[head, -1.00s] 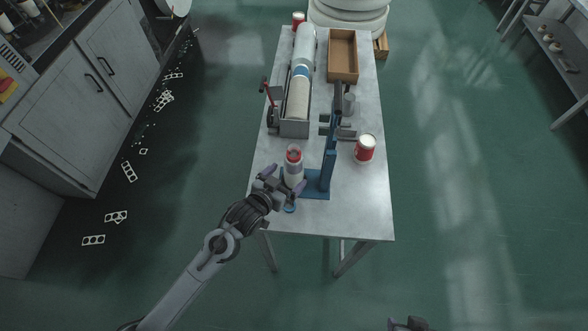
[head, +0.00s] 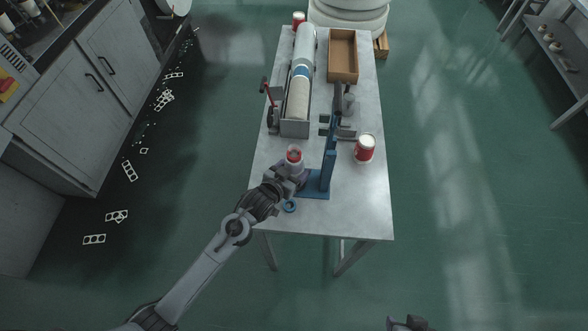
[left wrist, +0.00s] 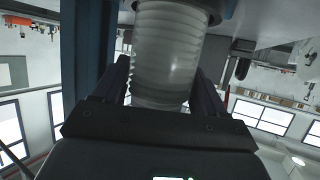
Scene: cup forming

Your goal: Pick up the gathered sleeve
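The gathered sleeve (head: 294,166) is a pale ribbed cylinder standing upright at the near end of the table, with a red ring at its top. In the left wrist view the sleeve (left wrist: 168,55) fills the gap between the fingers and shows translucent folds. My left gripper (head: 293,174) is at the sleeve, with one finger on each side. The gripper (left wrist: 163,80) looks open around it; I cannot tell whether the fingers touch it. My right gripper (head: 408,324) shows only partly at the bottom edge, its fingers unclear.
A blue stand (head: 328,170) rises just right of the sleeve. A blue ring (head: 290,206) lies near the table's front edge. A red and white can (head: 364,149) is to the right. A grey trough (head: 295,129) with a roll and a brown box (head: 342,56) lie farther back.

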